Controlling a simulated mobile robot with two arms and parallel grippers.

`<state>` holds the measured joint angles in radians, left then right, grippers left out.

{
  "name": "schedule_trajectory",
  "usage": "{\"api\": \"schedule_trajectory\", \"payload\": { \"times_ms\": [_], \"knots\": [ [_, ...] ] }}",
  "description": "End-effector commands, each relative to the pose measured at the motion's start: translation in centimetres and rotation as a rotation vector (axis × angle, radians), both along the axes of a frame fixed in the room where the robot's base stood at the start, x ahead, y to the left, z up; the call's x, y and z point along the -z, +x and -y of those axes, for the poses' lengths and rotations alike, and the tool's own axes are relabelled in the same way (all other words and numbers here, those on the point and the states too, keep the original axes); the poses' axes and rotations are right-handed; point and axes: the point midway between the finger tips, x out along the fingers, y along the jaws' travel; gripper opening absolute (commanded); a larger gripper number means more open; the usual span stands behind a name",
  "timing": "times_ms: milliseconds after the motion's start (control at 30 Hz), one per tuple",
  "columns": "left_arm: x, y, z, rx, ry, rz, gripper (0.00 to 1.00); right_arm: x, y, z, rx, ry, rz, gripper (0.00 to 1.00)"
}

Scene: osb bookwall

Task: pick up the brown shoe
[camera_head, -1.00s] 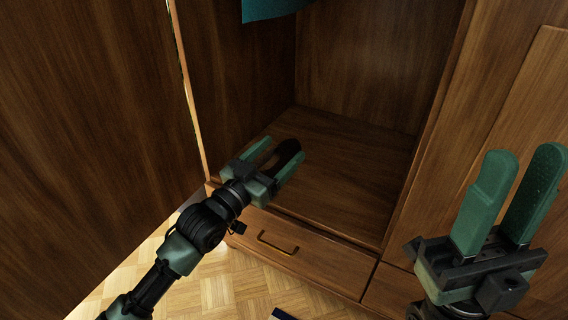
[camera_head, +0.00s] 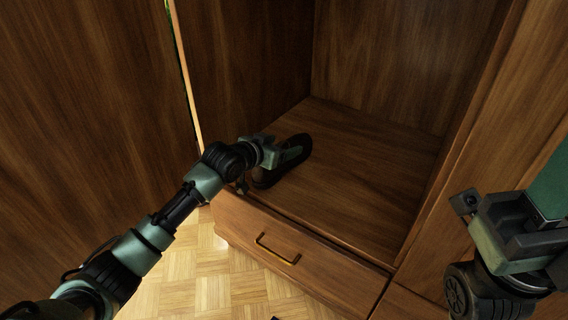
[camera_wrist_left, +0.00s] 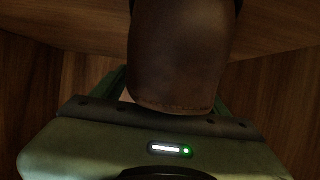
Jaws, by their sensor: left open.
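The brown shoe (camera_head: 267,178) lies on the wooden floor of the open wardrobe, at its left front. In the left wrist view the shoe (camera_wrist_left: 180,55) fills the upper middle, between the two green fingers. My left gripper (camera_head: 288,155) is at the shoe, with its jaws open around it; the fingertips are partly hidden by the shoe in the wrist view. My right gripper (camera_head: 548,190) is at the right edge of the head view, away from the shoe, with its fingers mostly cut off by the frame.
The wardrobe floor (camera_head: 365,175) right of the shoe is bare. A drawer with a brass handle (camera_head: 278,250) is below it. The open wardrobe door (camera_head: 90,120) stands on the left, close to my left arm. Parquet floor (camera_head: 205,275) lies in front.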

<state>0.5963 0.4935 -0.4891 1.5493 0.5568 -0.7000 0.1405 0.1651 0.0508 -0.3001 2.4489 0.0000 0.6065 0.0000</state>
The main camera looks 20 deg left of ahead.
Motion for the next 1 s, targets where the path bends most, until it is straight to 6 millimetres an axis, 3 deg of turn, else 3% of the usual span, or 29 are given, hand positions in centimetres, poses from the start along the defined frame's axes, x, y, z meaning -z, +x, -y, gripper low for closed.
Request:
{"api": "schedule_trajectory", "payload": {
  "times_ms": [133, 367, 467, 633, 667, 1000],
  "knots": [
    [0.56, 1.03, 0.39, 0.0, 0.0, 0.001, 0.74, -0.22, -0.42, -0.06, 0.001, -0.002, 0.026, 0.36],
    [0.4, 1.12, 0.45, 0.0, 0.001, 0.001, 0.74, -0.46, -0.43, -0.08, 0.002, -0.002, 0.028, 0.36],
    [0.42, 1.1, 0.45, 0.0, 0.001, 0.001, 0.52, -0.45, -0.43, -0.08, 0.001, -0.002, 0.027, 0.36],
    [0.44, 1.1, 0.43, 0.0, 0.001, 0.001, 0.05, -0.44, -0.43, -0.08, 0.001, -0.002, 0.028, 0.36],
    [0.44, 1.1, 0.43, 0.0, 0.001, 0.001, 0.0, -0.44, -0.43, -0.08, 0.001, -0.002, 0.028, 0.36],
    [-0.13, 1.15, 0.43, 0.0, -0.001, 0.005, 0.0, -0.68, -0.45, -0.08, 0.001, -0.002, 0.029, 0.36]
  ]
}}
